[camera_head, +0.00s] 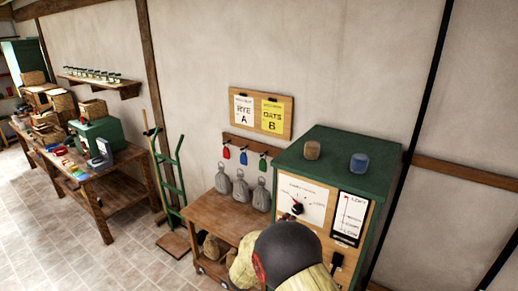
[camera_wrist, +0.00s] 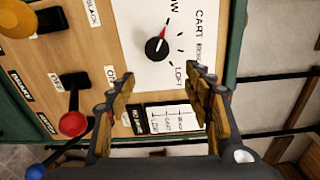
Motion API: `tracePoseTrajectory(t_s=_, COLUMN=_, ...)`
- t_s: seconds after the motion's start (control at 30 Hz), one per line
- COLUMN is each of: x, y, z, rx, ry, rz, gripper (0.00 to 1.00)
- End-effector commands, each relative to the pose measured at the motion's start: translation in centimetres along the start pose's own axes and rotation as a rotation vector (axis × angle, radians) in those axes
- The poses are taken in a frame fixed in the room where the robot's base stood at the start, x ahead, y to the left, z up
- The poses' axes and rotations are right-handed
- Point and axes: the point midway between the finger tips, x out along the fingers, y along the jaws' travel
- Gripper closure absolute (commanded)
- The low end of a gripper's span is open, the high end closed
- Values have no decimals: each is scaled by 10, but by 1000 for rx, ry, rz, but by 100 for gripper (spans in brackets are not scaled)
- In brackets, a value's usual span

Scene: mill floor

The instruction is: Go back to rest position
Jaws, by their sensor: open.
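My gripper (camera_wrist: 160,78) is open, and nothing shows between its two fingers in the wrist view. It faces the front panel of a green-topped control cabinet (camera_head: 330,150). The white dial plate with a black knob (camera_wrist: 157,48) and red pointer lies just beyond the fingertips; I cannot tell whether they touch the panel. The dial (camera_head: 300,205) also shows in the head view, with its lower part behind my arm. In the head view my arm hides the gripper itself.
A red-knobbed lever (camera_wrist: 73,123) and a blue knob (camera_wrist: 36,171) stick out beside the gripper. A wooden bench (camera_head: 215,210) with several grey weights stands left of the cabinet. A green hand truck (camera_head: 170,180) leans farther left. Tiled floor (camera_head: 120,255) is open at the lower left.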

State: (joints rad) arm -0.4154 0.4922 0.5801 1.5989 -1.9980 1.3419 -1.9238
Motion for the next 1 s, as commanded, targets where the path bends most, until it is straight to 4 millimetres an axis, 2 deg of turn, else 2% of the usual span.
tracePoseTrajectory(t_s=0.13, x=10, y=-32, z=-58, rx=281, ry=172, rz=36, gripper=48)
tracePoseTrajectory(t_s=0.27, x=3, y=-55, z=-128, rx=630, ry=380, rz=60, gripper=48)
tracePoseTrajectory(t_s=0.4, x=-22, y=-68, z=-195, rx=1018, ry=600, rz=55, gripper=48)
tracePoseTrajectory(t_s=0.47, x=-37, y=-70, z=-222, rx=1185, ry=695, rz=42, gripper=48)
tracePoseTrajectory(t_s=0.6, x=-79, y=-67, z=-272, rx=1577, ry=919, rz=-7, gripper=48)
tracePoseTrajectory(t_s=0.7, x=-114, y=-60, z=-300, rx=1854, ry=1083, rz=-62, gripper=48)
tracePoseTrajectory(t_s=0.8, x=-150, y=-51, z=-318, rx=2129, ry=1253, rz=-130, gripper=48)
tracePoseTrajectory(t_s=1.0, x=-222, y=-30, z=-335, rx=2642, ry=1626, rz=-310, gripper=48)
